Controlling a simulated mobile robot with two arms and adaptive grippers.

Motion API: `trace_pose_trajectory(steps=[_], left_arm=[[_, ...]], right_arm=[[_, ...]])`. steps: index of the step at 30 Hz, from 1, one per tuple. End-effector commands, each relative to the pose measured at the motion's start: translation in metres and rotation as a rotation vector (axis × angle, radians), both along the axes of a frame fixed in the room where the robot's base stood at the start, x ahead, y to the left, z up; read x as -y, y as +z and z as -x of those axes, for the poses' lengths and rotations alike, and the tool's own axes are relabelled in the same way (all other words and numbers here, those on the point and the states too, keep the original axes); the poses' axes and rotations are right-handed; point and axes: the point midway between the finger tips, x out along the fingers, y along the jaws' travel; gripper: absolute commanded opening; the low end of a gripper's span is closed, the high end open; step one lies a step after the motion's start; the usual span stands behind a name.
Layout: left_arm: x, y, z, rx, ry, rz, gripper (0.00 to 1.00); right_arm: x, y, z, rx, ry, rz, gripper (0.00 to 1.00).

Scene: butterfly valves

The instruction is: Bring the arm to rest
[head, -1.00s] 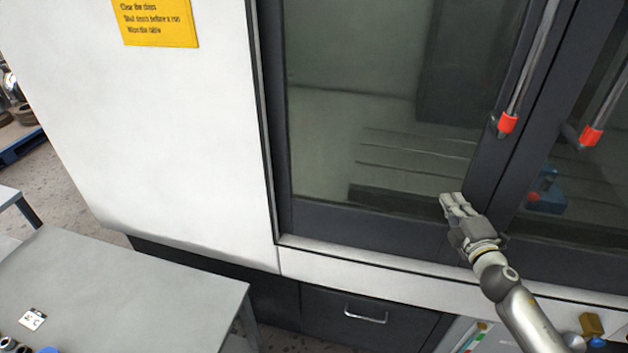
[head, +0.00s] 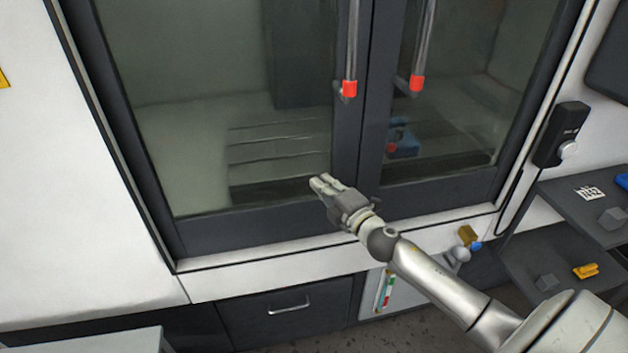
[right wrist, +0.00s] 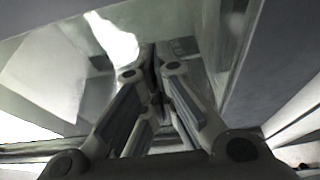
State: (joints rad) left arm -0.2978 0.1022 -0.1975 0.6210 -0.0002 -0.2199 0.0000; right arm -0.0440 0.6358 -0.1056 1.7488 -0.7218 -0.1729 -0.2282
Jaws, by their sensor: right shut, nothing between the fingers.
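My right gripper (head: 322,184) is shut and empty, in front of the lower part of the machine's left glass door (head: 210,120). Its arm comes in from the lower right of the head view. In the right wrist view the two fingers (right wrist: 155,75) meet at their tips with nothing between them, and door glass shows beyond. I cannot tell whether the fingertips touch the door. My left gripper does not show.
The two doors are shut, with red-ended vertical handles (head: 348,88) and (head: 416,84). A drawer (head: 280,308) is below. Grey shelves (head: 560,215) with small blocks stand at the right. A grey table (head: 110,342) shows at the lower left.

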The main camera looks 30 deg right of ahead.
Motion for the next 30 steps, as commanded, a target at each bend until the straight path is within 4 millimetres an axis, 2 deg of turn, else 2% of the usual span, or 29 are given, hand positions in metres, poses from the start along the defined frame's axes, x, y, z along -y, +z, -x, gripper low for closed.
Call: trace_pose_trajectory(steps=[4, 7, 15, 23, 26, 29, 30], left_arm=[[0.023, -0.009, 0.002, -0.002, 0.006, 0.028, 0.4], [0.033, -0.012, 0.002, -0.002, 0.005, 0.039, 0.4], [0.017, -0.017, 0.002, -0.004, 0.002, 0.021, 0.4], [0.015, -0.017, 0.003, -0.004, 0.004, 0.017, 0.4], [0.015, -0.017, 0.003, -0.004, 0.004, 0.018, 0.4], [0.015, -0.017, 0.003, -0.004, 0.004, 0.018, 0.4], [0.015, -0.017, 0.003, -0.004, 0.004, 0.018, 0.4]], right_arm=[[-0.001, -0.003, 0.024, -0.002, 0.002, -0.001, 0.0], [-0.001, -0.002, 0.037, -0.001, 0.003, 0.0, 0.0], [0.0, -0.001, 0.058, 0.0, 0.003, -0.001, 0.0], [0.0, 0.0, 0.061, -0.001, 0.001, -0.003, 0.0], [0.005, -0.017, 0.061, -0.031, -0.015, -0.029, 0.0], [0.018, -0.061, 0.064, -0.106, -0.06, -0.102, 0.0], [0.023, -0.086, 0.067, -0.148, -0.086, -0.143, 0.0]])
